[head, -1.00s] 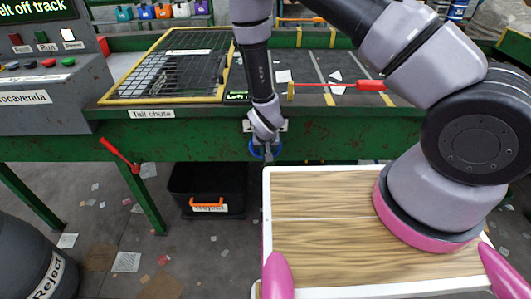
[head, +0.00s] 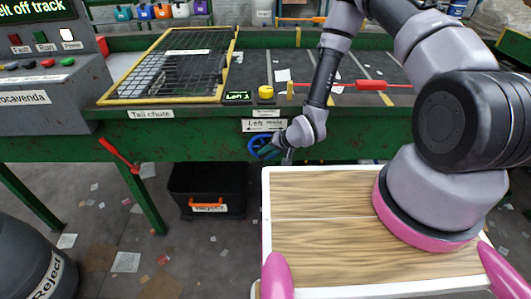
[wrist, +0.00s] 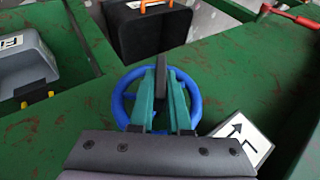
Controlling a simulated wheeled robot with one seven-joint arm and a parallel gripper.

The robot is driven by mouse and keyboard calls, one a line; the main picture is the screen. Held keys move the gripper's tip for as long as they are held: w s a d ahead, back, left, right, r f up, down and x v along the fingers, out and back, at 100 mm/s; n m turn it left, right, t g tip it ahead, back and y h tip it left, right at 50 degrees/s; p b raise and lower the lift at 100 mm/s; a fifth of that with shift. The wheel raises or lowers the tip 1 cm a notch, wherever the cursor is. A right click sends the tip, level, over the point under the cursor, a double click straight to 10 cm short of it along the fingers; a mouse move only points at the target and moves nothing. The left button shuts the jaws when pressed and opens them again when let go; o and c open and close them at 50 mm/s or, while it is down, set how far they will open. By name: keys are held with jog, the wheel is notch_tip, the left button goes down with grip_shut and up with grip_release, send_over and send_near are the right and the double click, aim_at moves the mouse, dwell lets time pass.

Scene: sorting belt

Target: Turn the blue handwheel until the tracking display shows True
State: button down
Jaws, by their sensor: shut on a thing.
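The blue handwheel (head: 258,149) is on the green front face of the belt frame, below a white arrow label (head: 263,126). In the wrist view the blue rim (wrist: 195,95) shows on both sides of my fingers. My gripper (head: 275,152) reaches it from the right; in the wrist view its teal fingers (wrist: 163,85) are shut on the handwheel, with a dark upright piece between them. The small display (head: 237,97) on the belt top shows green text that seems to begin with "Left". The large screen (head: 35,8) reads "...elt off track".
A yellow button (head: 266,91) stands beside the small display. A black box (head: 207,188) with an orange handle stands below the frame. A wood-topped surface (head: 330,225) is at the front.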

jog(key=shift+w+m+y, duration=0.1)
jog(key=shift+m+y, duration=0.2)
jog(key=shift+y, duration=0.8)
jog(key=c, duration=0.9)
grip_release()
jog(key=shift+y, duration=0.3)
jog(key=v, duration=1.1)
jog(key=shift+f, duration=0.1)
